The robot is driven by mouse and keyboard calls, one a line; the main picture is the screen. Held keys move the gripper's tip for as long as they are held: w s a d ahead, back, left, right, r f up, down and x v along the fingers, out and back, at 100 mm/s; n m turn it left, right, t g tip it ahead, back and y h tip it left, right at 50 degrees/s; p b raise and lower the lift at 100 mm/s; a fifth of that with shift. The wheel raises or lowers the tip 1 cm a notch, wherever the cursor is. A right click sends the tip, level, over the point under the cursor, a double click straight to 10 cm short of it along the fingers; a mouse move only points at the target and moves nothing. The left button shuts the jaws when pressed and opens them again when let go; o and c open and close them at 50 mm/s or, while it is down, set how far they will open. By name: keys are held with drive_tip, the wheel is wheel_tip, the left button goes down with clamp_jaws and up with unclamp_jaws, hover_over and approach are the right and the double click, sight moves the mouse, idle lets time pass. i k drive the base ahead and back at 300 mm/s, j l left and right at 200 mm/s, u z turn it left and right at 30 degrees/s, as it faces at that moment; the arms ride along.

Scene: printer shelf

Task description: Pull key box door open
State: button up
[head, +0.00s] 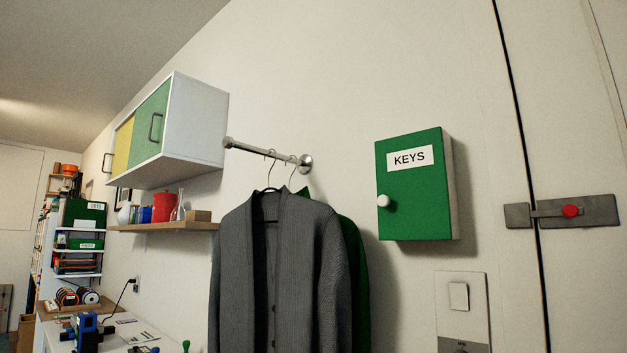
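The key box (453,190) is mounted on the wall right of the middle in the head view. Its green door (420,215) faces me and looks shut. A white label (409,158) reading KEYS is near the door's top. A round white knob (384,201) sticks out at the door's left edge. Nothing touches the knob. The inside of the box is hidden. My gripper is not in this view.
A grey cardigan (290,270) and a green garment (354,275) hang from a wall rail (262,151) left of the box. A switch panel (462,305) is below it. A latch with a red knob (571,210) is at right. A wall cabinet (195,120) is at left.

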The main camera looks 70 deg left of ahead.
sight(413, 200)
drive_tip(key=u, duration=0.4)
drive_tip(key=i+j+u, duration=0.1)
drive_tip(key=u, duration=0.3)
drive_tip(key=i+u, duration=0.1)
drive_tip(key=u, duration=0.7)
drive_tip(key=i+u, duration=0.15)
drive_tip(key=u, duration=0.25)
drive_tip(key=k+l+z, duration=0.1)
drive_tip(key=z, duration=0.2)
